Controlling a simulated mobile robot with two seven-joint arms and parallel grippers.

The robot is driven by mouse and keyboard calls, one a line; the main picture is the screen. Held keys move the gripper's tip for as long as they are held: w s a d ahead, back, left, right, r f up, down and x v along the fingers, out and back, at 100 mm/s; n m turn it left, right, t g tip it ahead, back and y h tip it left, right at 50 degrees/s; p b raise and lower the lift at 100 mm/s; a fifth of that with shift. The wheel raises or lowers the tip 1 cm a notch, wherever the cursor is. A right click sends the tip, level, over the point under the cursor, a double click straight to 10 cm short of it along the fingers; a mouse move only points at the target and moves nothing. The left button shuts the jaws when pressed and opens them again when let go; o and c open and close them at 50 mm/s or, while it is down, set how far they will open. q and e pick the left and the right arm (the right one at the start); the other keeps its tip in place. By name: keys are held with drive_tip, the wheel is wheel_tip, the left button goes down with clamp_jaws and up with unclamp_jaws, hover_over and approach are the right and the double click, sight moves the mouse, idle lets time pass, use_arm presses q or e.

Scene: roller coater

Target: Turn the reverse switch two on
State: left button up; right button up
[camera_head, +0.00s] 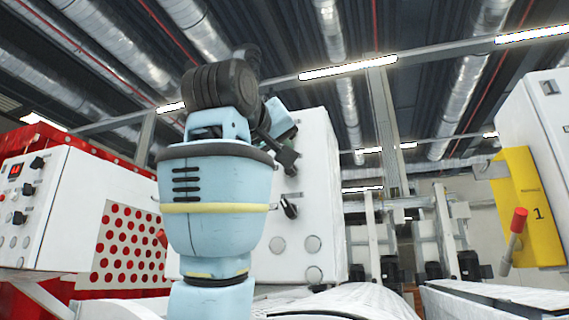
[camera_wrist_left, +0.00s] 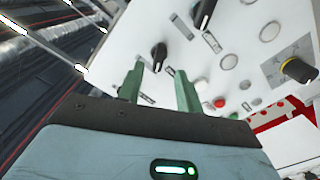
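A white control panel (camera_head: 312,205) stands behind my blue arm in the head view. It carries black rotary switches, one of them (camera_head: 289,207) just below my left gripper (camera_head: 287,157). In the left wrist view the panel face (camera_wrist_left: 238,45) is tilted. A black rotary switch (camera_wrist_left: 158,56) lies just beyond and between the green fingertips of my left gripper (camera_wrist_left: 159,68), which stand apart with nothing held. I cannot see contact with the switch. The labels are too small to read, so I cannot tell which is reverse switch two. My right gripper is not in view.
More black switches (camera_wrist_left: 203,14), round buttons, a red button (camera_wrist_left: 220,102) and a yellow-ringed knob (camera_wrist_left: 298,69) sit on the panel. A second white control box (camera_head: 30,205) stands left. A red-handled lever (camera_head: 517,222) on a yellow plate is at right.

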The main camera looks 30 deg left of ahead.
use_arm(q)
drive_tip(key=shift+x, duration=2.25)
clamp_jaws()
